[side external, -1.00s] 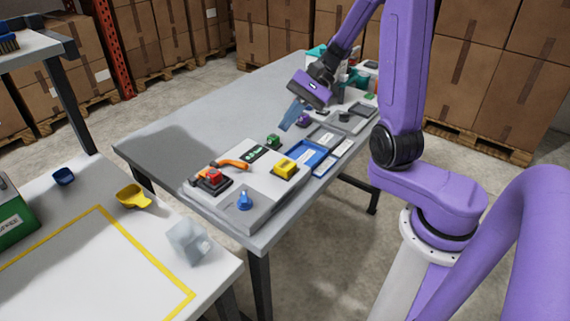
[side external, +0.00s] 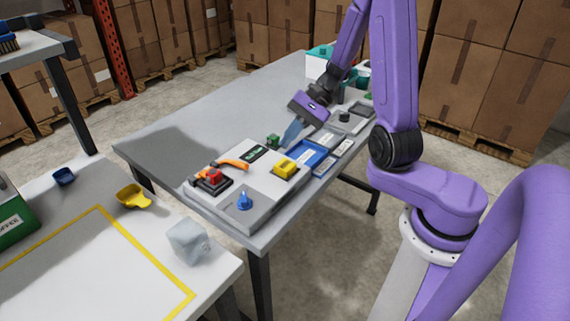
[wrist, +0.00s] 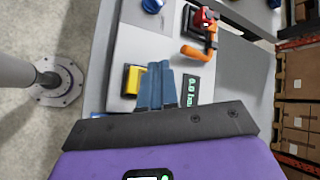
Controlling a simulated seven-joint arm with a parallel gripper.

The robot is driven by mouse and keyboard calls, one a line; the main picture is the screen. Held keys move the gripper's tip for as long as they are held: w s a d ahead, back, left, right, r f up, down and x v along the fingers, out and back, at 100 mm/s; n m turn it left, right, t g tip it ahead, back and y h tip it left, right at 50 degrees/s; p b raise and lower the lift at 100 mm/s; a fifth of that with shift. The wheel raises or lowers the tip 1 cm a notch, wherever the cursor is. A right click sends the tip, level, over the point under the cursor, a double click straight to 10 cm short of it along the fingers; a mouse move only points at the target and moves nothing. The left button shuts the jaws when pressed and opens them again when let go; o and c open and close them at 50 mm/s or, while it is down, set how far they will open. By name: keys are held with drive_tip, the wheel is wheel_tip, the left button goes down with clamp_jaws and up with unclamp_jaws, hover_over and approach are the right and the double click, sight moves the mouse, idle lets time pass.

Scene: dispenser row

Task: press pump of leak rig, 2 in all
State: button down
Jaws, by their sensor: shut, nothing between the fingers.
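The leak rig (side external: 262,203) is a pale block on the near end of the grey table. On it are a red part on a black base (side external: 213,177), an orange handle (side external: 233,163), a blue knob (side external: 244,200), a yellow block (side external: 286,168) and a dark display with green marks (side external: 256,153). I cannot tell which part is the pump. My gripper (side external: 289,142) is shut and empty, with blue fingers pointing down near the rig's far edge. In the wrist view the fingertips (wrist: 158,66) appear between the yellow block (wrist: 131,79) and the display (wrist: 190,90).
A blue tray (side external: 308,156) and grey devices (side external: 347,121) stand in a row beyond the rig. A small green object (side external: 272,141) is close to the fingers. The left side of the grey table (side external: 200,120) is clear. A white table (side external: 95,245) stands at the near left.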

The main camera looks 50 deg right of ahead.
sight(282, 166)
drive_tip(key=shift+f, duration=1.85)
drive_tip(key=shift+f, duration=0.15)
idle(0.6)
drive_tip(key=shift+f, duration=0.3)
drive_tip(key=shift+f, duration=0.85)
idle(1.1)
drive_tip(key=shift+r, duration=1.3)
drive_tip(key=shift+r, duration=2.5)
